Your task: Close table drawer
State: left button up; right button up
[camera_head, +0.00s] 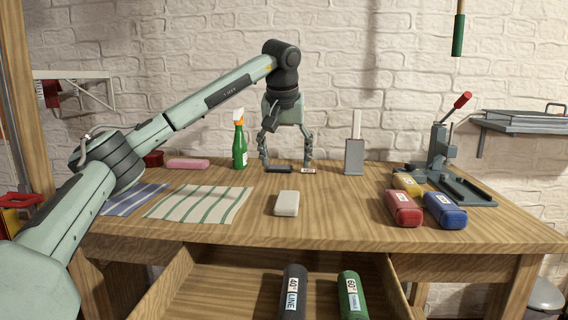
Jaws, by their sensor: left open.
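The wooden table drawer (228,284) is pulled out below the table top (330,232), toward the bottom of the head view. Its front panel is below the picture's edge. Inside it lie a black labelled roll (294,296) and a green labelled roll (352,299). My left arm reaches in from the left over the table. My left gripper (286,162) is open, pointing down over the back of the table, far from the drawer. A small dark item (278,170) and a small labelled item (309,171) are near its fingertips. My right gripper does not show.
Striped cloths (200,204), a white block (287,203), red (403,208) and blue (445,210) packs and a lever press (440,150) occupy the table.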

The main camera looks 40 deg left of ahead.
aim_at(202, 280)
jog(key=u, duration=1.3)
jog(key=k, duration=0.5)
